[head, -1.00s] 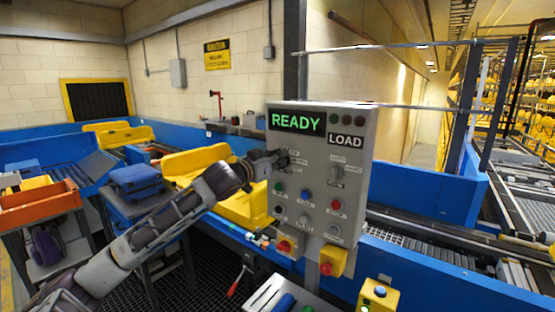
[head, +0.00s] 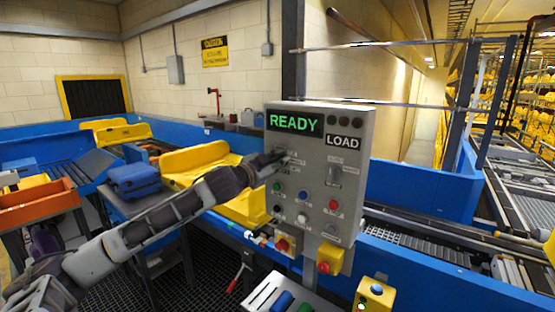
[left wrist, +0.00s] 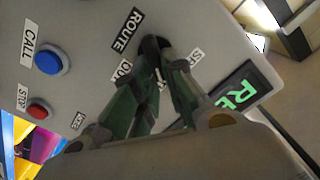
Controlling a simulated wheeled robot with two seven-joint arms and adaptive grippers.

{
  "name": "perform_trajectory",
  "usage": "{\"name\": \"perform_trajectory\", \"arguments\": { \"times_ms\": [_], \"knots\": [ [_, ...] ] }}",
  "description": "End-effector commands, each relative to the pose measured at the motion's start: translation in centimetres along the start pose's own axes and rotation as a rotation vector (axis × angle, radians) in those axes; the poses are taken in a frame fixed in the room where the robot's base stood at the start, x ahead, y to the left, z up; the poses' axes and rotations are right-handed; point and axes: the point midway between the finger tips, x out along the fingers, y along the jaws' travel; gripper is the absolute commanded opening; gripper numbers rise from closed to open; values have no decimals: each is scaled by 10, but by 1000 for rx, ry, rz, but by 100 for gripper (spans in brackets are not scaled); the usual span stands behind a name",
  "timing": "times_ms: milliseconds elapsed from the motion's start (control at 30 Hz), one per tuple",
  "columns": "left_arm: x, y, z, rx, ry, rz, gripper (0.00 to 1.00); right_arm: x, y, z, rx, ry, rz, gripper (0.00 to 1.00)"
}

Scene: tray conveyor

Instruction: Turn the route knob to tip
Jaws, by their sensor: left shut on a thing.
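The grey control panel (head: 317,200) stands at the centre of the head view, with a green READY display (head: 295,122) and a LOAD sign (head: 343,142). My left gripper (head: 284,158) reaches the panel's upper left, below the display. In the left wrist view, my left gripper (left wrist: 158,75) is shut on the dark route knob (left wrist: 154,46), beside the ROUTE label (left wrist: 126,30). The fingers cover most of the knob and part of the labels around it, so its pointer direction cannot be read. My right gripper is not in view.
Coloured buttons sit below on the panel, including a blue button (left wrist: 51,60) near CALL and a red one (left wrist: 39,108) near STOP. A second selector (head: 334,175) is to the right. Yellow trays (head: 200,165) and a blue conveyor wall (head: 420,190) lie behind.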

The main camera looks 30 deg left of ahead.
Motion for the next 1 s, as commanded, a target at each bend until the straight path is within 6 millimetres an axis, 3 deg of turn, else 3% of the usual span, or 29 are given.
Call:
{"name": "perform_trajectory", "arguments": {
  "times_ms": [633, 667, 800, 1000],
  "knots": [
    [0, 2, 1, 77, -2, 1, 0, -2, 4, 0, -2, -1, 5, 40],
    [0, 2, 1, 77, -2, 1, 16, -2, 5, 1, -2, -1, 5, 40],
    [0, 2, 1, 77, -1, 1, 34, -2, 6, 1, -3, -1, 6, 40],
    [0, 2, 0, 77, 0, 0, 34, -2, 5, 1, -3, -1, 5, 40]
  ]
}}
